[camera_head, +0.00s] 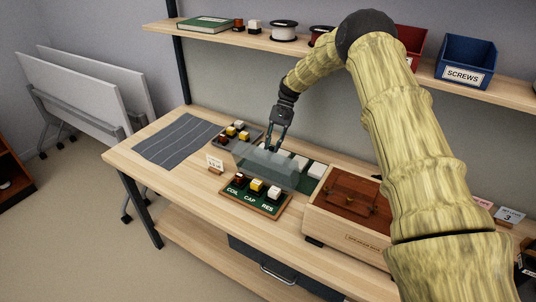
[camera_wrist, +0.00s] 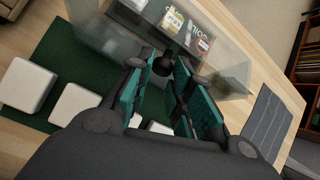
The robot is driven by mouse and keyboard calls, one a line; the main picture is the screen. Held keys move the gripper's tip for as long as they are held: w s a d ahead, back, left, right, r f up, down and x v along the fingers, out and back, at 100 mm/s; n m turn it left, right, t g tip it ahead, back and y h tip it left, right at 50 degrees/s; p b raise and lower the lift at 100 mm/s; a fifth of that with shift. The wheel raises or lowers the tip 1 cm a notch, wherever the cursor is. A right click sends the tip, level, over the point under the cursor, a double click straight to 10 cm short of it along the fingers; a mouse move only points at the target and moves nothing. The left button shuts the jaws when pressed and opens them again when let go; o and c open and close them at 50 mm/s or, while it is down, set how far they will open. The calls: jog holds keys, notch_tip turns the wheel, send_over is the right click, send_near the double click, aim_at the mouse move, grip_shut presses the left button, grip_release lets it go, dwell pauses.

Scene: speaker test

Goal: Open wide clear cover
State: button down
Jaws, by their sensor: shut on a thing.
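The wide clear cover (camera_head: 262,168) is a see-through greyish panel on the workbench, in front of a green board with white blocks (camera_head: 317,170). It looks tilted, but how far it is raised is hard to tell. In the wrist view, its clear walls (camera_wrist: 226,66) spread on both sides of my fingers. My gripper (camera_head: 273,146) comes down from above at the cover's back upper edge. In the wrist view, my gripper (camera_wrist: 165,78) has its teal-padded fingers closed around a small black knob (camera_wrist: 163,66). The knob's join to the cover is hidden.
A board labelled COIL, CAP, RES (camera_head: 250,202) with small blocks lies in front of the cover. A wooden box (camera_head: 345,215) stands close on the right. A parts tray (camera_head: 222,141) and grey mat (camera_head: 178,137) lie left. A shelf (camera_head: 240,37) runs above.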

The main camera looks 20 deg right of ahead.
jog(key=shift+g+y, duration=0.4)
jog(key=shift+w+d+f+b, duration=0.15)
jog(key=shift+d+f+b, duration=0.3)
jog(key=shift+d+f, duration=0.3)
jog(key=shift+w+d+f+b, duration=0.1)
jog(key=shift+d+f+b, duration=0.4)
jog(key=shift+f, duration=0.3)
jog(key=c, duration=1.5)
grip_release()
jog(key=shift+o, duration=0.8)
jog(key=shift+w+d, duration=0.1)
jog(key=shift+d, duration=0.05)
jog(key=shift+w+a+r, duration=0.2)
jog(key=shift+a+r, duration=0.1)
jog(key=shift+r, duration=0.05)
